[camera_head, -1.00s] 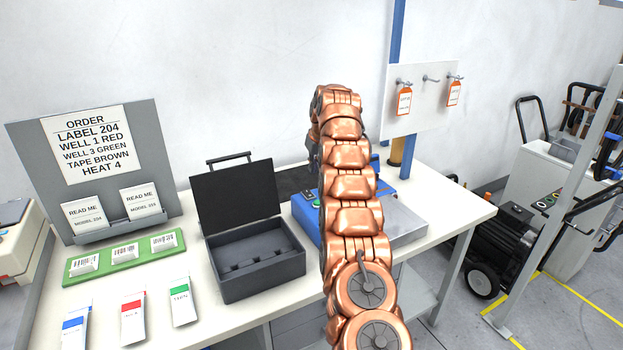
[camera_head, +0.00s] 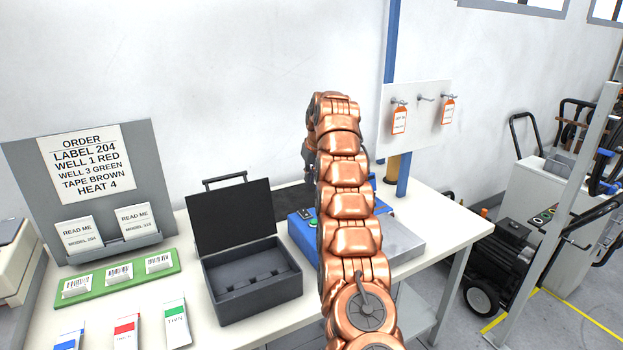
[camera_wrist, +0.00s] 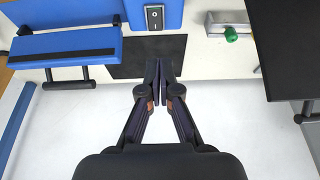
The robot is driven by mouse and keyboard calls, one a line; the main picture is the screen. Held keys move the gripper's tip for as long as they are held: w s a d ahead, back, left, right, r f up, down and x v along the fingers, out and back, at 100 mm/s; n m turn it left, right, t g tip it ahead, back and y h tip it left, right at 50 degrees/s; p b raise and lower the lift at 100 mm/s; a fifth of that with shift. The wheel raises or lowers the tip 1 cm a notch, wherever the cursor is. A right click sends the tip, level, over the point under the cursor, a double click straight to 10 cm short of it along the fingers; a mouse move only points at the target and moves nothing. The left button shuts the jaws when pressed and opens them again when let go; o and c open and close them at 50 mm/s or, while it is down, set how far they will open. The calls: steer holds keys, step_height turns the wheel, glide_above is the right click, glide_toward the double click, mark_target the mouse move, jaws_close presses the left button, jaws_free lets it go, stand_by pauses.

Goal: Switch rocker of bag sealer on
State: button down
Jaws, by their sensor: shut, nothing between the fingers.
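The blue bag sealer (camera_head: 302,228) stands on the bench, mostly hidden behind my copper arm in the head view. In the wrist view its blue body (camera_wrist: 173,10) is at the top centre. The black rocker (camera_wrist: 154,17) is set in it, with white marks on its face. A blue bar (camera_wrist: 66,47) with a black handle is to the left. My gripper (camera_wrist: 165,62) is shut and empty. Its fingertips show just below the rocker, over a black mat (camera_wrist: 148,60), and look apart from the rocker.
An open black case (camera_head: 252,280) stands left of the sealer. A green knob (camera_wrist: 231,34) is right of the rocker in the wrist view. A board with orange tags (camera_head: 400,120) is behind at the right. An order sign (camera_head: 88,162) stands at the left.

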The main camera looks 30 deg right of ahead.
steer(key=s+a+r+g+y, duration=0.1)
steer(key=s+a+r, duration=0.2)
steer(key=s+a, duration=0.75)
steer(key=s+a+r+g, duration=0.2)
steer(key=s+a, duration=0.8)
steer(key=a, duration=0.1)
steer(key=s+a+f+g, duration=0.1)
steer(key=s+a+f, duration=0.1)
steer(key=s, duration=0.9)
steer(key=s+a+f+g, duration=0.1)
steer(key=s+f, duration=0.4)
steer(key=s, duration=0.7)
steer(key=s+a+f+h, duration=0.1)
steer(key=s+a+f, duration=0.2)
steer(key=s, duration=0.9)
steer(key=shift+s+a+f+g, duration=0.15)
steer(key=shift+a+f+g, duration=0.2)
steer(key=shift+a+g, duration=0.1)
